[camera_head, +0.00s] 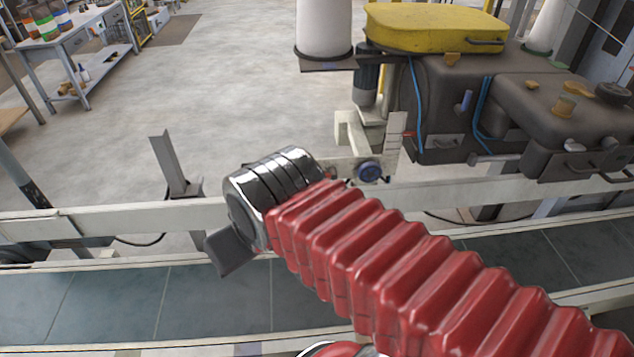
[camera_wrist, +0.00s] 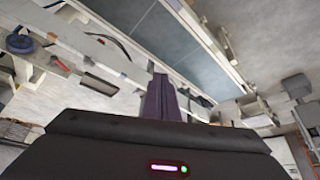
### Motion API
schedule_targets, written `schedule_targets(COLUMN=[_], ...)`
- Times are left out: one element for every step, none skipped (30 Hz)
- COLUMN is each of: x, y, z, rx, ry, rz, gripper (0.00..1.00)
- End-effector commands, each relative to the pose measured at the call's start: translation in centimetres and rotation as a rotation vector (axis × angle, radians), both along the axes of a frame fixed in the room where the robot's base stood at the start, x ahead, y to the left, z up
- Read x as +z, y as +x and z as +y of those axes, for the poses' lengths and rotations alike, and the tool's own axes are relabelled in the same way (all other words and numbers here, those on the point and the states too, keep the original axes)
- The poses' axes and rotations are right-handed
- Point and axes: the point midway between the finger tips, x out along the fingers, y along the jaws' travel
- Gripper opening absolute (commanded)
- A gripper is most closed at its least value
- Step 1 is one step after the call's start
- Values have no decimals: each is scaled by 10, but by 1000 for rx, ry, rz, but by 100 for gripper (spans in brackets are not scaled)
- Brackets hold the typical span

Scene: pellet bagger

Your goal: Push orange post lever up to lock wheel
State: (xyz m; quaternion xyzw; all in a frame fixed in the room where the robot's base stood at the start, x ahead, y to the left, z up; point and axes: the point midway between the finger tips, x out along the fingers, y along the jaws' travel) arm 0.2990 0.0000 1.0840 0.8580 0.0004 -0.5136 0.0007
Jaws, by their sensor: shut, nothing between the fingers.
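A blue round knob or handwheel (camera_head: 370,172) sits on a pale bracket beside the conveyor's far rail in the head view. It also shows at the upper left of the wrist view (camera_wrist: 20,43). I cannot tell if it is the task's wheel. I cannot clearly pick out the orange post lever; my arm covers part of the rail. My gripper (camera_wrist: 163,82) is shut and empty in the wrist view, its purplish fingers together and apart from the knob.
The conveyor belt (camera_head: 110,305) runs across below my arm, with its pale rail (camera_head: 120,217) behind. An upright metal post (camera_head: 167,160) stands past the rail. A dark machine with a yellow cover (camera_head: 435,27) is at the right. Open floor (camera_head: 220,90) lies behind.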

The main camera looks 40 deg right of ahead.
Motion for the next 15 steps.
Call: schedule_targets(x=[0, 0, -1, -2, -3, -4, -6, -7, -10, -12, -14, -17, -19, -22, -25], y=[1, 3, 6, 9, 12, 19, 24, 30, 39, 46, 54, 64, 71, 79, 90], z=[0, -1, -2, -3, -4, -2, -3, -5, -9, -11, -15, -19, -23, -27, -32], rx=[3, 7, 13, 21, 31, 45, 60, 77, 101, 122, 143, 172, 196, 219, 248], ry=[-3, -6, -12, -17, -26, -38, -49, -64, -85, -103, -122, -150, -172, -194, -225], rz=[-1, -3, -6, -10, -13, -22, -28, -35, -47, -57, -66, -79, -90, -99, -113], gripper=[0, 0, 0, 0, 0, 0, 0, 0, 0, 0, 0, 0, 0, 0, 0])
